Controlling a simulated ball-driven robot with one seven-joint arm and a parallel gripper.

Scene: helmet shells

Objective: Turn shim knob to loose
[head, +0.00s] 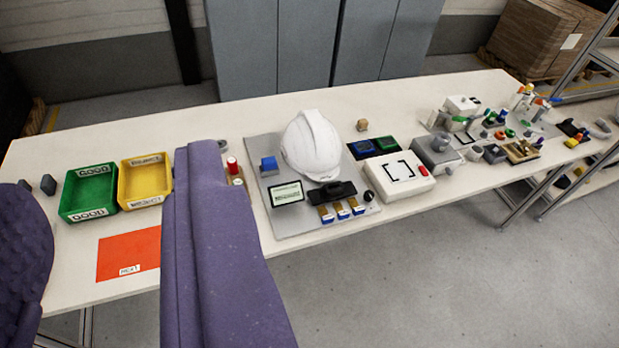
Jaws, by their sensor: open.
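A small round black knob (369,196) sits at the right front corner of a grey base plate (290,235) on the long white table. It may be the shim knob; no marking on it is readable, so its setting cannot be told. On the same plate are a white helmet shell (312,146), a black clamp-like block (331,193), a small display panel (286,194) and several blue-and-yellow labelled pieces (342,210). My purple arm links cross the left of the view and hide part of the table. My gripper's fingers do not show.
Green (64,212) and yellow (125,205) trays and a red mat (125,256) lie left. A white box with a red button (398,180) stands right of the plate. Several small devices crowd the table's right end. The floor in front is clear.

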